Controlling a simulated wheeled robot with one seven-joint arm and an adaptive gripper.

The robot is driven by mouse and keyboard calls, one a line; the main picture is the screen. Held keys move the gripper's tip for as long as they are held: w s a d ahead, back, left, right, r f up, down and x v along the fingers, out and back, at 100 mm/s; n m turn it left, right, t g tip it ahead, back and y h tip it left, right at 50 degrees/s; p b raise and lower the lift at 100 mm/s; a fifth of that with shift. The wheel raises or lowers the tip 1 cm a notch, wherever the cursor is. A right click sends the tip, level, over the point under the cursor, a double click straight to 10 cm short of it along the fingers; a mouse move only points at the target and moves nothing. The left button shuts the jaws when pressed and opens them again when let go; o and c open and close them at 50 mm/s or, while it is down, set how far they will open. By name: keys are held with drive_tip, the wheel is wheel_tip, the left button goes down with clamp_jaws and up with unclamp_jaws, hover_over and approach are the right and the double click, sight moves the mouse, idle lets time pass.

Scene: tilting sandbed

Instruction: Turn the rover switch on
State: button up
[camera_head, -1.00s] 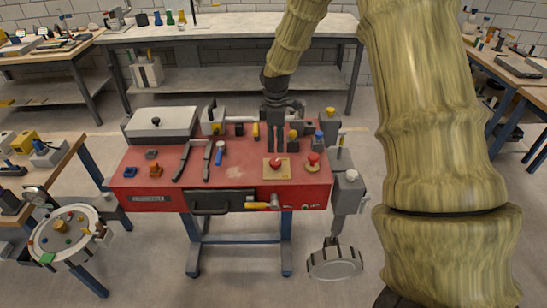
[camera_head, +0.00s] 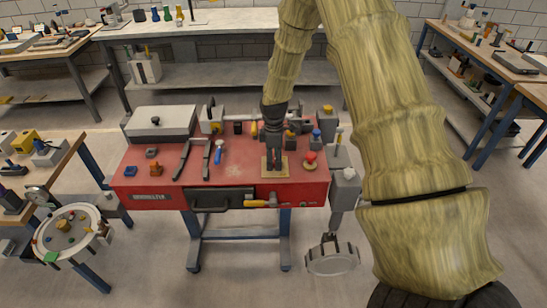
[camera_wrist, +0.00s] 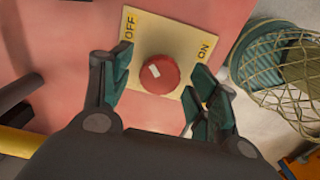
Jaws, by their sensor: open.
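The rover switch is a red round knob (camera_wrist: 159,74) with a small white mark, on a cream plate (camera_wrist: 184,37) printed OFF at its left and ON at its right. The white mark is left of the knob's middle. In the head view the plate (camera_head: 285,168) lies on the red cart top, and my gripper hides the knob. My gripper (camera_head: 274,165) points down over the plate. In the wrist view my gripper (camera_wrist: 160,76) is open, one finger on each side of the knob, with gaps between. I cannot tell its exact height above the plate.
The red cart (camera_head: 235,176) also carries a second red knob (camera_head: 311,157) at right, a blue-handled tool (camera_head: 219,153), dark bars and a grey box (camera_head: 160,122). A wire basket (camera_wrist: 280,62) is beside the plate in the wrist view. Small jars stand behind my gripper.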

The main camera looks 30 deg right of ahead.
drive_tip(key=c, duration=1)
drive_tip(key=shift+m, duration=0.3)
drive_tip(key=m, duration=0.3)
drive_tip(key=shift+m, duration=0.3)
drive_tip(key=m, duration=0.4)
drive_tip(key=shift+w, duration=0.1)
drive_tip(key=m, duration=0.5)
drive_tip(key=shift+m, duration=2.3)
